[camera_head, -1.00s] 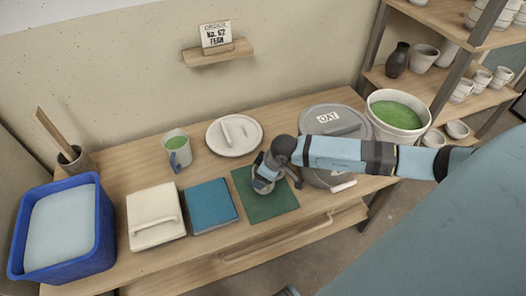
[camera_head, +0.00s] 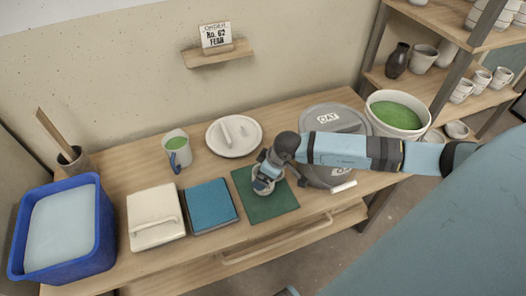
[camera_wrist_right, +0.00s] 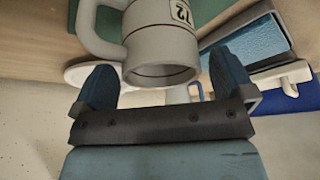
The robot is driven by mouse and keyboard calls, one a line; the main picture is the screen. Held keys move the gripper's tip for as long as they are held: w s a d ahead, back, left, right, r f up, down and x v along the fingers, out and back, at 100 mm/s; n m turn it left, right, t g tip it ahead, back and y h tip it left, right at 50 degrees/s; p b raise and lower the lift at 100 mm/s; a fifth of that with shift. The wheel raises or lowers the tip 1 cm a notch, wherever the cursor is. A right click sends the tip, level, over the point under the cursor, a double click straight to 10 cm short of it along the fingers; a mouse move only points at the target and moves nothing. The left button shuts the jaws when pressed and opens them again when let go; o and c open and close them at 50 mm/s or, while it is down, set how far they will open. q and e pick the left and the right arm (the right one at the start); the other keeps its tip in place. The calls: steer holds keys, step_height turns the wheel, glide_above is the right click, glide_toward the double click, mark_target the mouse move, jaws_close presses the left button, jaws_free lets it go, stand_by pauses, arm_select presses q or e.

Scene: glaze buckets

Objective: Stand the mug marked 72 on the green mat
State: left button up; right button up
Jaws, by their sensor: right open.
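The mug marked 72 (camera_wrist_right: 160,40) is pale grey, with its number label and handle showing in the right wrist view. In the head view this mug (camera_head: 264,187) is on the green mat (camera_head: 272,206), near its upper middle, and partly covered by my gripper. It looks upright. My right gripper (camera_head: 268,172) is at the mug, its arm coming in from the right. In the wrist view my right gripper (camera_wrist_right: 165,70) is open, its two fingers apart with the mug's rim between and just beyond them. My left gripper is not in view.
Left of the mat lie a blue tile-like block (camera_head: 210,205) and a cream lidded box (camera_head: 155,215). Grey lids (camera_head: 335,118) and a green-filled bucket (camera_head: 398,112) are right. A blue tub (camera_head: 105,235) is far left.

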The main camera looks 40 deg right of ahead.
steer(key=v, duration=0.9)
steer(key=s+a+r+m+t+y, duration=0.3)
steer(key=a+m+y, duration=0.55)
steer(key=m, duration=0.65)
steer(key=s+a+r+m+t+y, duration=0.25)
steer(key=a+m+y, duration=0.25)
steer(key=a+m, duration=0.8)
steer(key=s+d+f+n+t+h, duration=0.1)
steer(key=s+d+f+n+h, duration=0.25)
steer(key=f+n+h, duration=0.6)
steer(key=s+d+f+n+h, duration=0.3)
steer(key=s+f+n, duration=0.25)
steer(key=n, duration=0.95)
arm_select(q)
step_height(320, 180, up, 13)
steer(key=p, duration=1.6)
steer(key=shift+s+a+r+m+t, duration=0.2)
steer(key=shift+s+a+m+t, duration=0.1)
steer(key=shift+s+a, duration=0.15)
arm_select(e)
step_height(320, 180, up, 13)
steer(key=d, duration=0.1)
steer(key=shift+s+f, duration=0.15)
steer(key=shift+s, duration=0.1)
